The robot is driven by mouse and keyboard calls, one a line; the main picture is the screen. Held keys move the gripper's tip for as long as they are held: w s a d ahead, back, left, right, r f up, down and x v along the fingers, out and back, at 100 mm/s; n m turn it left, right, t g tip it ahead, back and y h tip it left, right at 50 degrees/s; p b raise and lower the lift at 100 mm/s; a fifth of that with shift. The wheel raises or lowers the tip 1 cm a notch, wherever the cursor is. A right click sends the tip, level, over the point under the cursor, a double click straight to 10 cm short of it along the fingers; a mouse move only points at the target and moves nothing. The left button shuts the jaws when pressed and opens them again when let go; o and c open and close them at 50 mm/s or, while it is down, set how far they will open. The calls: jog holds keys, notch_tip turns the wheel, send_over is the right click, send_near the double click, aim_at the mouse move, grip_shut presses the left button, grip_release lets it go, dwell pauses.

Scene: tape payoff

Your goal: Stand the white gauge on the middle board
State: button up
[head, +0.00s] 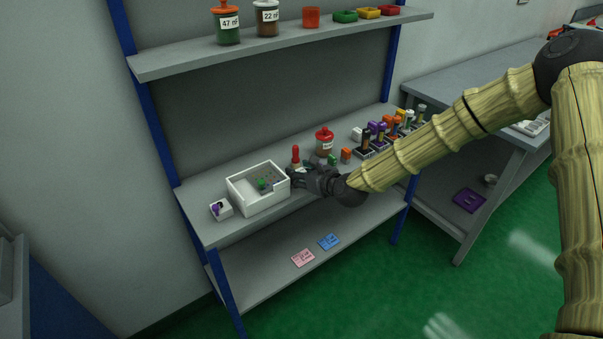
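The middle board (205,229) is a grey shelf between blue posts, and many small things stand on it. I cannot pick out the white gauge for certain. A small white block (357,133) stands on this board, left of a row of coloured pieces. My gripper (293,174) is dark and reaches in low over the board from the right, just right of a white tray. Its fingers are small and dark here. I cannot tell whether they are open or hold anything.
The white tray (259,207) holds a green piece. Near my gripper stand a red-topped bottle (296,155) and a red-lidded jar (324,141). A small white box (221,210) is at the board's left end. Pink (303,258) and blue cards (328,241) lie below.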

jog(key=shift+s+d+r, duration=0.25)
jog(key=shift+d, duration=0.05)
jog(key=b+v, duration=0.1)
jog(key=v, duration=1)
jog(key=shift+s+r, duration=0.1)
jog(key=s+d+f+n+g+h, duration=0.1)
jog(key=s+f+n+g+h, duration=0.15)
jog(key=s+f+n, duration=0.6)
jog(key=s+d+f+n+g+h, duration=0.15)
jog(key=s+f+n+g, duration=0.25)
jog(key=s+f, duration=0.9)
jog(key=s+d+f+n+g+h, duration=0.2)
jog(key=s+d+f+n, duration=0.4)
jog(key=s+n, duration=0.2)
jog(key=s+d+f+n+g+h, duration=0.2)
jog(key=s+d+f+n, duration=0.4)
jog(key=s, duration=0.7)
jog(key=shift+d+f+n, duration=0.2)
jog(key=shift+d+n, duration=0.6)
jog(key=shift+n, duration=0.15)
